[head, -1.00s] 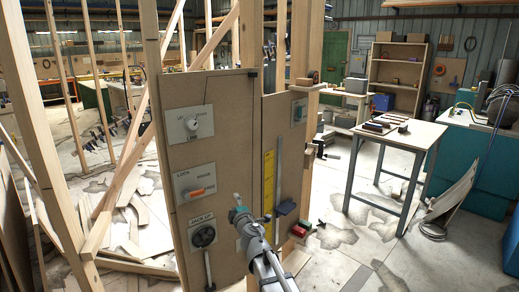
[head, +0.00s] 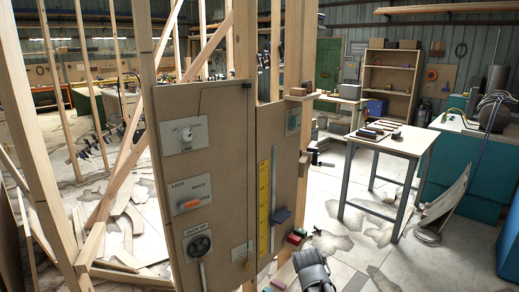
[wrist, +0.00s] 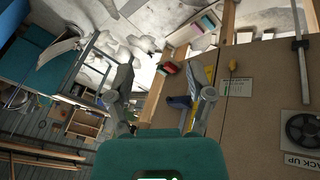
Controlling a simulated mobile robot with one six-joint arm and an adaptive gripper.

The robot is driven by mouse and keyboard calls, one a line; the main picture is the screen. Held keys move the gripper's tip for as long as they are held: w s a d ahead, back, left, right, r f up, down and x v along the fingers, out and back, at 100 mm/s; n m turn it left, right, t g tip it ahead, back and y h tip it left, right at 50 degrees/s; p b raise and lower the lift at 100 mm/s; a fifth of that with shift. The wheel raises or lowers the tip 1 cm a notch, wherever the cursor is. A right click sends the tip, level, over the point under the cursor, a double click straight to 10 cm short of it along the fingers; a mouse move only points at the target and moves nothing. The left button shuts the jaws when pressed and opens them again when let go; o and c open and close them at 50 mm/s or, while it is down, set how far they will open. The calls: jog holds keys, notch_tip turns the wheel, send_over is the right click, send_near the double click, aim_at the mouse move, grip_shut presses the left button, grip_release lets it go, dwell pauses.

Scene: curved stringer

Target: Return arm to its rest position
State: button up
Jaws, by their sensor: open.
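My gripper (wrist: 157,105) shows in the wrist view with its two fingers spread apart and nothing between them. In the head view a dark rounded part of my arm (head: 313,270) shows at the bottom, right of the panel board (head: 215,150). The fingers are out of the head view. The board carries a round knob, an orange-handled lever, a black dial and a blue slider (head: 280,216) beside a yellow strip.
A work table (head: 400,143) with several dark blocks stands at the right. Wooden posts and braces (head: 35,120) rise at the left. A teal cabinet (head: 465,165) and a curved board (head: 445,205) stand at far right. Floor between panel and table is mostly open.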

jog(key=s+f+m+g+y, duration=0.1)
jog(key=s+g+y, duration=0.2)
jog(key=s, duration=0.7)
jog(key=shift+a+f+m+g, duration=0.3)
jog(key=shift+a+g, duration=0.15)
jog(key=shift+g, duration=0.35)
